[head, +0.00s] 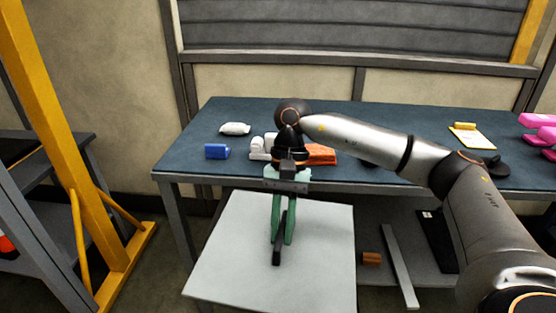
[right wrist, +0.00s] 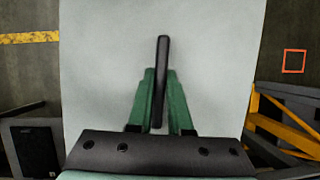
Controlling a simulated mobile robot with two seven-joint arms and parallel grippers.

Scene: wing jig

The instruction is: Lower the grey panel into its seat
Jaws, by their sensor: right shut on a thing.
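The grey panel (head: 225,265) is a large, pale flat sheet in front of the workbench, seen from above in the head view. It also fills the middle of the right wrist view (right wrist: 215,60). A black bar-like handle (right wrist: 162,70) stands on its face. My right gripper (head: 283,240) has green fingers and is shut on this handle; the fingers show on both sides of it in the right wrist view (right wrist: 160,85). The panel's seat is not visible, and I cannot tell how high the panel is above anything below it. My left gripper is not in view.
A dark blue workbench (head: 350,182) stands behind the panel. It holds a blue block (head: 217,151), white items, an orange object (head: 320,155), a clipboard and pink pieces. A yellow post (head: 60,130) stands at the left. A lower shelf holds a brown block (head: 371,258).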

